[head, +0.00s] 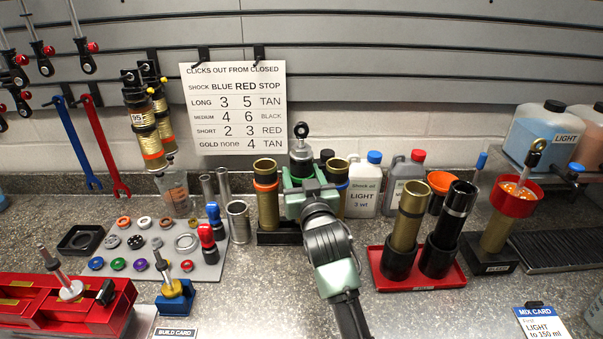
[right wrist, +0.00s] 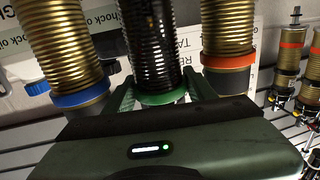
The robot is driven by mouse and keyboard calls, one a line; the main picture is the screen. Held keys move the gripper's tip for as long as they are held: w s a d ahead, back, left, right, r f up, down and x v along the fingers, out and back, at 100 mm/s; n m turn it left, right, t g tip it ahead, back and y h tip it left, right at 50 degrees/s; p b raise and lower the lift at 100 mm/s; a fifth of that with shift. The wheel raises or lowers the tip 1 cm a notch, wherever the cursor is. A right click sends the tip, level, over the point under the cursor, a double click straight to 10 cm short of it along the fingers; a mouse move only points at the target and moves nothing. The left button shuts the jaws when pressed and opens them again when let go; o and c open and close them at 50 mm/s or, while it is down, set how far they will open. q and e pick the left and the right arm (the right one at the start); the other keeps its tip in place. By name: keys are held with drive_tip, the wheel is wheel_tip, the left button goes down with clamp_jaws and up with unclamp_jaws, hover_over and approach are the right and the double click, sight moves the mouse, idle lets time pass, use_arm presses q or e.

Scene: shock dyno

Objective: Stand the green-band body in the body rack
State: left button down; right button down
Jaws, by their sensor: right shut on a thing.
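The green-band body (right wrist: 158,50) is black and threaded, with a green band (right wrist: 163,97) near one end. My right gripper (head: 303,190) is shut on it at the band, between the fingers in the right wrist view (right wrist: 160,100). In the head view a dark cylinder top with a metal eye (head: 301,145) rises just behind my right gripper. The body rack (head: 276,238) is a black base below it. An orange-band body (head: 266,195) and a blue-band body (head: 342,172) stand on either side. My gripper hides the body's lower end, so I cannot tell whether it is seated. My left gripper is not in view.
A red tray (head: 425,282) with tall cylinders stands at right. Shock oil bottles (head: 364,185) stand behind. A grey mat (head: 205,268) with rings, empty metal tubes (head: 238,222) and a red fixture (head: 110,325) lie at left. The counter in front of the rack is mostly clear.

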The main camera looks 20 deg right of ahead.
drive_tip(key=shift+f+b, duration=0.45)
drive_tip(key=shift+f, duration=0.25)
drive_tip(key=shift+c, duration=2.2)
unclamp_jaws()
drive_tip(key=shift+s+f, duration=0.1)
drive_tip(key=shift+s, duration=0.05)
